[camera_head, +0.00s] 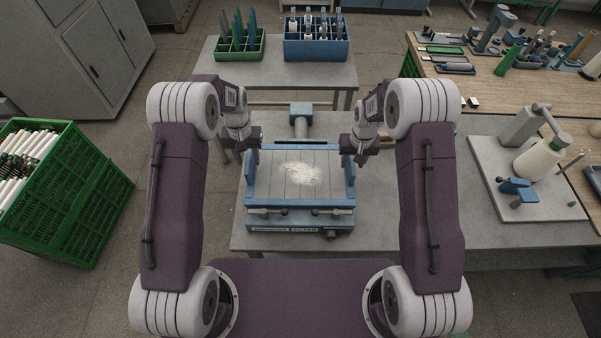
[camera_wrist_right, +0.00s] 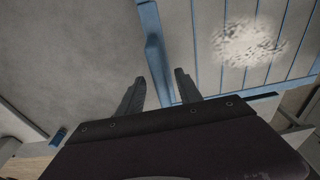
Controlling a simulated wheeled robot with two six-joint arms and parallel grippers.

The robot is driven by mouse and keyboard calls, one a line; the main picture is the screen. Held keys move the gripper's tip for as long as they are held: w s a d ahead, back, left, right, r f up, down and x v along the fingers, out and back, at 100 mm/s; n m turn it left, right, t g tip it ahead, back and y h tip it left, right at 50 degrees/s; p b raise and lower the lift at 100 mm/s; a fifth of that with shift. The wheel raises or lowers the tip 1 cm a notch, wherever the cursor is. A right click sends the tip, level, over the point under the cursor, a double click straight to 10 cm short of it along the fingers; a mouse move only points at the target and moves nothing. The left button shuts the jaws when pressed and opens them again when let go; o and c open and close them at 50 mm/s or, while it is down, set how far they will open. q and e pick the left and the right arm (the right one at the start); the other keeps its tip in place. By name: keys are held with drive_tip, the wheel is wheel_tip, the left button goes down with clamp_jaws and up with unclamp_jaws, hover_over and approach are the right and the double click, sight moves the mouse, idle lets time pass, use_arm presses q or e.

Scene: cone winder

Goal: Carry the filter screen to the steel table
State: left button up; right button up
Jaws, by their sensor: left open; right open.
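The filter screen (camera_head: 262,180) is a blue-framed panel with pale slats and a patch of whitish lint in its middle. It sits in a blue filter unit (camera_head: 300,226) on a grey table. My left gripper (camera_head: 248,150) is open at the screen's left side. My right gripper (camera_head: 352,152) is open at its right side. In the right wrist view, the fingers (camera_wrist_right: 162,90) stand on either side of a blue side bar (camera_wrist_right: 155,55), not closed on it. Contact at the left fingers is hidden.
A grey table (camera_head: 275,75) at the back holds a green rack (camera_head: 239,48) and a blue rack (camera_head: 316,48), with bare top in front. A yarn-cone stand (camera_head: 530,180) stands right of the filter unit. A green crate (camera_head: 65,200) is at left.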

use_arm(q)
drive_tip(key=shift+w+a+f, duration=0.1)
drive_tip(key=shift+w+f, duration=0.05)
drive_tip(key=shift+f, duration=1.7)
use_arm(e)
drive_tip(key=shift+w+a+f, duration=0.1)
drive_tip(key=shift+w+f, duration=0.1)
drive_tip(key=shift+f, duration=0.7)
drive_tip(key=shift+w+f, duration=0.15)
drive_tip(key=shift+f, duration=0.75)
use_arm(q)
drive_tip(key=shift+r, duration=0.1)
use_arm(e)
drive_tip(key=shift+s, duration=0.1)
use_arm(q)
clamp_jaws()
use_arm(e)
clamp_jaws()
drive_tip(key=shift+r, duration=0.1)
